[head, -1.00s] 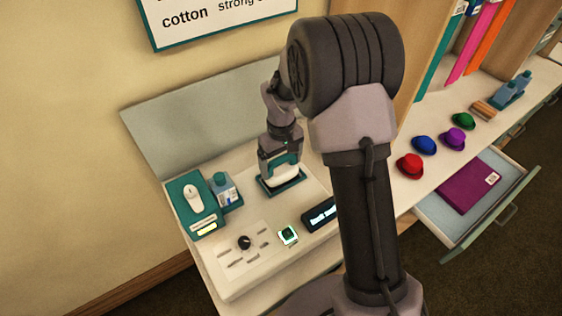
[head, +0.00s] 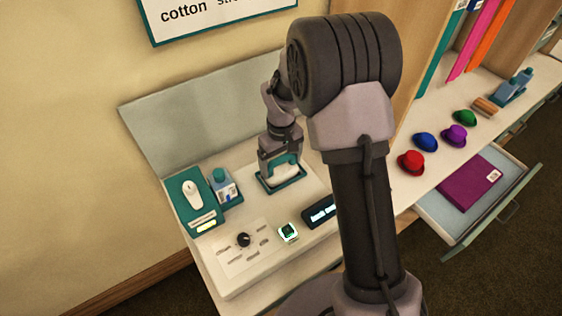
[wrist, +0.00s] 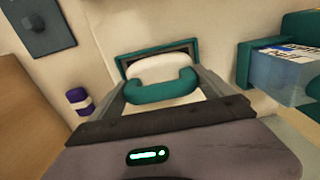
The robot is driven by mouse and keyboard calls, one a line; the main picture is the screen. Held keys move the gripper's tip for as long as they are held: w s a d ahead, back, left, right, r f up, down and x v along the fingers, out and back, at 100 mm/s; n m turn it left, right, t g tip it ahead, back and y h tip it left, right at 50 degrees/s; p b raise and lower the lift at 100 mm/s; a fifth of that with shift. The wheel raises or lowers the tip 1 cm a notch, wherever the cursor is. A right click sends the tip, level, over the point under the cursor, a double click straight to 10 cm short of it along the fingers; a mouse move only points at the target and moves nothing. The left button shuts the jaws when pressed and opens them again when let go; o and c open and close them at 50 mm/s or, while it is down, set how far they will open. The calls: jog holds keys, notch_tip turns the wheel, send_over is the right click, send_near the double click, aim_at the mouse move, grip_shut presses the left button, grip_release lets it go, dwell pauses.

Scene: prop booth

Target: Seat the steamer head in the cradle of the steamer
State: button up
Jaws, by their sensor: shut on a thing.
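The steamer head is a white block (head: 284,174) with a teal handle (wrist: 165,88). My gripper (head: 282,157) is over it, pointing down, its two fingers on either side of the handle and shut on it. The cradle is a teal rectangular frame (head: 299,178) on the white console. The white block is inside or just over the frame's outline. In the wrist view the cradle's far rim (wrist: 122,63) shows behind the block, with a dark gap along it. The near rim is hidden, and I cannot tell whether the block rests on the bottom.
Left of the cradle are a blue bottle (head: 223,184) and a teal stand (head: 205,217) with a white mouse-shaped thing. In front are a knob (head: 243,240), a lit button (head: 288,232) and a display (head: 320,211). Several hats and an open drawer (head: 440,233) are at right.

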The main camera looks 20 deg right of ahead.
jog(key=o, duration=1.8)
jog(key=shift+r, duration=0.1)
notch_tip(320, 180, up, 17)
jog(key=p, duration=0.5)
jog(key=shift+r, duration=0.15)
jog(key=s+a+r+m+t+y+b, duration=0.15)
jog(key=s+r+m+t+b, duration=0.3)
jog(key=s, duration=0.75)
jog(key=s+a+m+t+b, duration=0.1)
jog(key=s+a+m+b, duration=0.1)
jog(key=s, duration=1.1)
jog(key=shift+a+f+m+b, duration=0.2)
jog(key=shift+f+m+b, duration=0.2)
jog(key=shift+m+b, duration=0.45)
